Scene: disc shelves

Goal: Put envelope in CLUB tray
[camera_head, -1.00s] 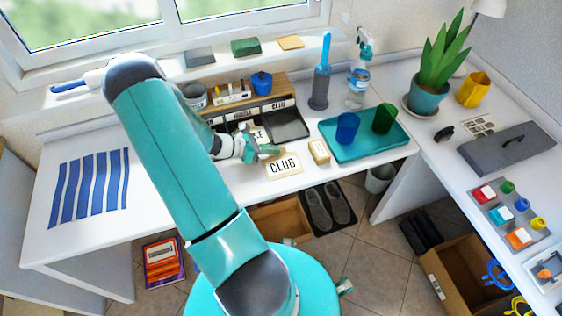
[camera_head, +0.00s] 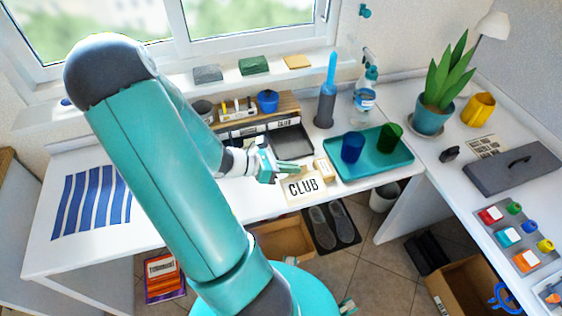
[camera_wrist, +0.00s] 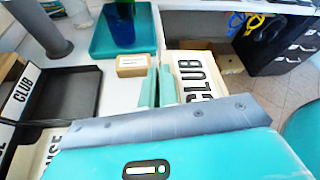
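The envelope (camera_head: 303,188) is a flat cream piece with CLUB in black letters, at the table's front edge. It also shows in the wrist view (camera_wrist: 200,75), just right of my fingers. The CLUB tray (camera_head: 290,143) is a dark open tray behind my gripper, with a CLUB label on the organiser above it; the wrist view shows it at the left (camera_wrist: 70,92). My gripper (camera_head: 287,172) is at the envelope's rear edge. Its fingers (camera_wrist: 157,82) are close together with a narrow gap between them. I see nothing clearly held; contact with the envelope cannot be told.
A small tan box (camera_head: 325,170) stands close right of my fingers. Beyond it, a teal tray (camera_head: 375,165) holds a blue cup (camera_head: 352,147) and a green cup (camera_head: 389,137). My arm hides the neighbouring trays in part.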

